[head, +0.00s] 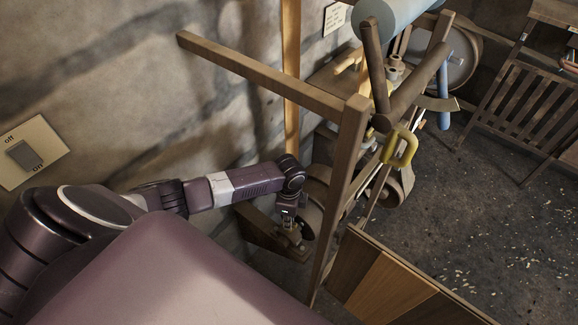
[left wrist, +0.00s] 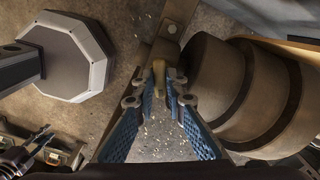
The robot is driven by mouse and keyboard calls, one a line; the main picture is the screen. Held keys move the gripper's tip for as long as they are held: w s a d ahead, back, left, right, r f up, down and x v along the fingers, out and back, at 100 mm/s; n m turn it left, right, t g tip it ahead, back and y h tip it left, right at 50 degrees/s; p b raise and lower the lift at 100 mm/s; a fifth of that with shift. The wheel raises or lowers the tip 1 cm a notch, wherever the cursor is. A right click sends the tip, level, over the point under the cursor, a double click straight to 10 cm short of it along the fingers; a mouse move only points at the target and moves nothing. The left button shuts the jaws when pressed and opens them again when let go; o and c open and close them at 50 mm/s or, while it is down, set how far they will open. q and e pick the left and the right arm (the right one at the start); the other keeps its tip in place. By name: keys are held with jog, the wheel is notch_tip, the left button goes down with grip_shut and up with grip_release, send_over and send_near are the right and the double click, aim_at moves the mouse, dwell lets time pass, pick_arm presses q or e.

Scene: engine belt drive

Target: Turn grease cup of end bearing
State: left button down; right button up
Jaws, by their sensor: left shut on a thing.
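My left gripper (head: 289,225) reaches down beside the wooden frame, low near the wall, in the head view. In the left wrist view its blue-padded fingers (left wrist: 168,82) are shut on a small brass-coloured piece, which looks like the grease cup (left wrist: 175,77). A brown bracket with a bolt (left wrist: 171,29), apparently the end bearing's, lies just beyond the fingertips. In the head view the cup is too small or hidden to make out.
A large stepped pulley (left wrist: 250,90) stands close to the right of the fingers. A wooden post (head: 340,200) rises just right of my gripper. A wall switch (head: 24,155) is at the left. Open floor (head: 480,215) lies at the right.

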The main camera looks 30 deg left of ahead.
pick_arm(q)
jog(key=m, duration=0.5)
jog(key=shift+m, duration=0.3)
jog(key=m+b, duration=0.1)
jog(key=m, duration=0.4)
jog(key=m+b, duration=0.2)
jog(key=m, duration=0.4)
jog(key=shift+m, duration=0.4)
jog(key=m+b, duration=0.1)
jog(key=m, duration=0.4)
jog(key=shift+m, duration=0.3)
jog(key=shift+b, duration=0.3)
jog(key=c, duration=2)
grip_release()
jog(key=shift+o, duration=0.2)
jog(key=shift+r, duration=0.15)
notch_tip(320, 180, up, 12)
